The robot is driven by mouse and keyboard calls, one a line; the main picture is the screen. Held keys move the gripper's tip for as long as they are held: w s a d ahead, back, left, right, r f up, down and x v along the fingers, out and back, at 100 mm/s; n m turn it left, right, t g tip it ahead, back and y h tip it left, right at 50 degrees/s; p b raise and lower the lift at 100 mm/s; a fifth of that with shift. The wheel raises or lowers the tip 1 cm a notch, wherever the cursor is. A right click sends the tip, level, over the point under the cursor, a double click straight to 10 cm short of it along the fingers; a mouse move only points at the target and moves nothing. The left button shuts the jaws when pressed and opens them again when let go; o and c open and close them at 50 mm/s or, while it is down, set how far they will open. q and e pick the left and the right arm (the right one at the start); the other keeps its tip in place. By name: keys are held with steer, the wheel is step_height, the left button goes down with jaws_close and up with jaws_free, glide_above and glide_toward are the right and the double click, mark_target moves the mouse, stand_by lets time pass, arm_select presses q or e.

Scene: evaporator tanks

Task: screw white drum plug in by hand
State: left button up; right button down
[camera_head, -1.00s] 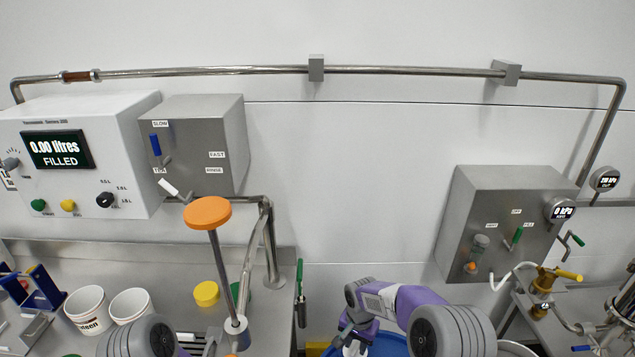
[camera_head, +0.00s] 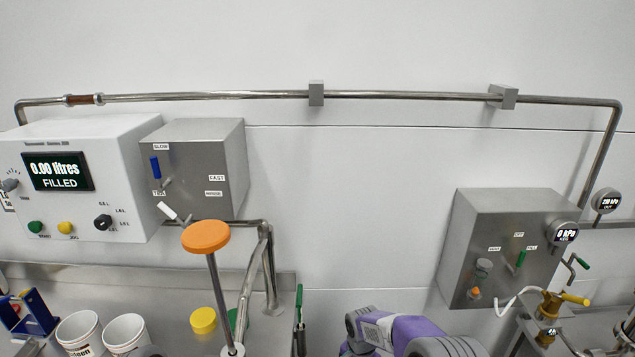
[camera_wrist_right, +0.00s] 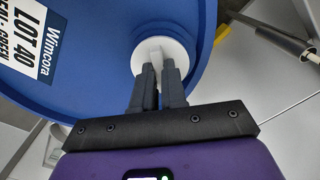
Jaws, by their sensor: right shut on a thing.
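In the right wrist view the white drum plug (camera_wrist_right: 178,50) sits at the top of the blue drum (camera_wrist_right: 98,62), near the drum's right edge. It is a round white disc with a raised grip bar. My right gripper (camera_wrist_right: 160,72) is shut on that bar, with a dark finger on each side. The fingers hide part of the plug, and I cannot tell how deep it sits. In the head view only my purple right arm shows at the bottom; the drum and the right gripper are out of frame. My left gripper is not in view.
A grey control box (camera_head: 500,245) hangs on the wall at right. A steel bench (camera_head: 170,300) at left holds white buckets (camera_head: 78,332) and a yellow lid (camera_head: 203,320). An orange-topped post (camera_head: 206,236) stands at its front. A label (camera_wrist_right: 35,45) is on the drum.

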steer(key=shift+m, duration=0.5)
steer(key=m, duration=0.3)
steer(key=shift+m+p, duration=0.45)
steer(key=shift+m, duration=1.45)
steer(key=m+p, duration=0.1)
steer(key=m, duration=0.2)
